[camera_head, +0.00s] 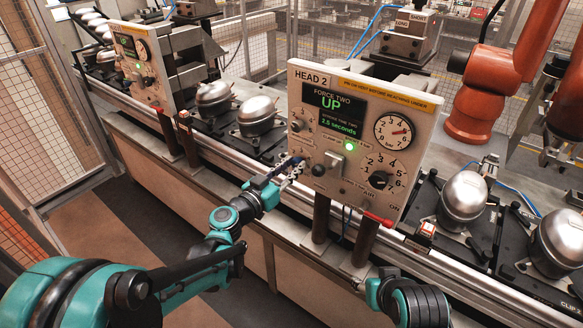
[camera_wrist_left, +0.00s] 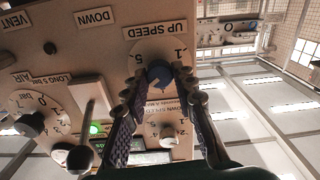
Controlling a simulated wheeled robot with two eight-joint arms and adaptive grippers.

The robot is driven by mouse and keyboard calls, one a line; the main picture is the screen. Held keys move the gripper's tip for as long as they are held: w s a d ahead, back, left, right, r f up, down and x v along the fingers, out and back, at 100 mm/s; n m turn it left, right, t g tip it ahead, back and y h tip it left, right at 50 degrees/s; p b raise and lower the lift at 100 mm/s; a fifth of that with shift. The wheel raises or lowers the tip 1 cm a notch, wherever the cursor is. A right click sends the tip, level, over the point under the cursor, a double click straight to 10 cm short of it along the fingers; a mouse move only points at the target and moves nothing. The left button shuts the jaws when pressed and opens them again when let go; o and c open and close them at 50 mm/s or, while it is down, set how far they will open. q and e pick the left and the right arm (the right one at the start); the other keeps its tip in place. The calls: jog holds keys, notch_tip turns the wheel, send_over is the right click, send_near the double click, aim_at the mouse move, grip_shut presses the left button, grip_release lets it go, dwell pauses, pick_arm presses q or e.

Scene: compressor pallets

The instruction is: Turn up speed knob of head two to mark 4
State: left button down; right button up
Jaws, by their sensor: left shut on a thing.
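The HEAD 2 panel (camera_head: 312,84) is an upright beige control board with a lit green display reading UP. My left gripper (camera_head: 290,168) reaches its lower left side from the left. My right gripper is not in view.
A second knob (camera_wrist_left: 169,131), labelled DOWN SPEED, sits close to the fingers. A lever (camera_head: 331,162), a large black dial knob (camera_head: 379,180) and a pressure gauge (camera_head: 394,131) are on the same panel. Another head panel (camera_head: 143,66) stands at left. An orange robot arm (camera_head: 482,95) stands at right.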

pick_arm(q)
jog(key=shift+s+m, duration=0.1)
jog(key=shift+m, duration=0.4)
jog(key=shift+f, duration=0.1)
jog(key=c, duration=1.2)
grip_release()
jog(key=v, duration=1.2)
